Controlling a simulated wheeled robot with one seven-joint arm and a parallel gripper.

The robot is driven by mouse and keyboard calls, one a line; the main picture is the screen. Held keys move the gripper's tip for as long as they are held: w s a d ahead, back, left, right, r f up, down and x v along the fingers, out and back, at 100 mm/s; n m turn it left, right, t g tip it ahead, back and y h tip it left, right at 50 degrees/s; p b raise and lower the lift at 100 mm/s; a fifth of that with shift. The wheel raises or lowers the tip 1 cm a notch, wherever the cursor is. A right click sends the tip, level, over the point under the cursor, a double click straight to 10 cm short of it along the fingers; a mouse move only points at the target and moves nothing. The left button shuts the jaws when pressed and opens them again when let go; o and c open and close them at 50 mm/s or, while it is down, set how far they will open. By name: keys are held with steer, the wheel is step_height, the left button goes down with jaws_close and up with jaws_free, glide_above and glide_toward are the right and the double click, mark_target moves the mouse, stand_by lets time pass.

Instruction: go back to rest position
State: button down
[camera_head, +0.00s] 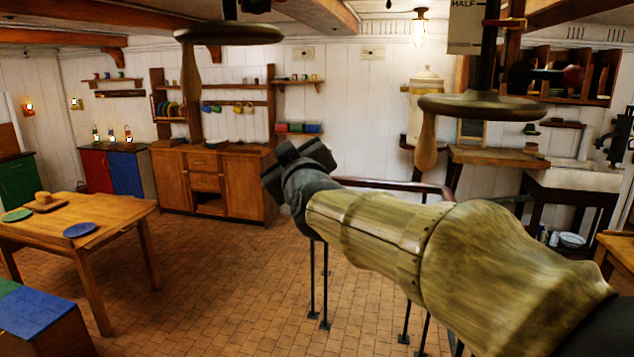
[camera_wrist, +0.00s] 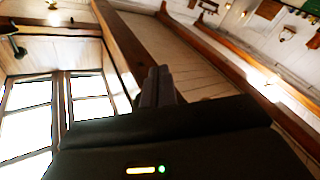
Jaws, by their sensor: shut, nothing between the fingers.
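My gripper (camera_head: 298,160) is in the middle of the head view, at the end of my raised arm, which reaches in from the lower right. The gripper points up and to the left, in the air in front of the wooden dresser. In the wrist view, the two dark fingers (camera_wrist: 158,86) are together with nothing between them. Behind them that view shows ceiling beams, a white wall and a bright window.
A wooden table (camera_head: 110,213) with plates stands at the left, with a blue-topped bench (camera_head: 35,312) before it. A wooden dresser (camera_head: 240,190) stands at the back wall. A sink (camera_head: 575,178) is at the right. Tiled floor (camera_head: 215,270) between table and arm is clear.

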steer(key=s+d+f+m+g+h, duration=0.2)
steer(key=d+f+g, duration=0.25)
steer(key=f, duration=0.75)
steer(key=s+d+f+m+g+h, duration=0.1)
steer(key=s+d+f+m+g, duration=0.15)
steer(key=d+f, duration=0.65)
steer(key=s+d+f+m+g+h, duration=0.1)
steer(key=s+d+f+m+g, duration=0.1)
steer(key=s+f, duration=0.7)
steer(key=s+d+f+m+g+h, duration=0.1)
steer(key=s+d+f+m+g, duration=0.2)
steer(key=s+f, duration=0.6)
step_height(320, 180, down, 3)
steer(key=d+g, duration=0.2)
steer(key=g, duration=0.1)
steer(key=shift+s+g+h, duration=0.2)
steer(key=shift+g+h, duration=0.1)
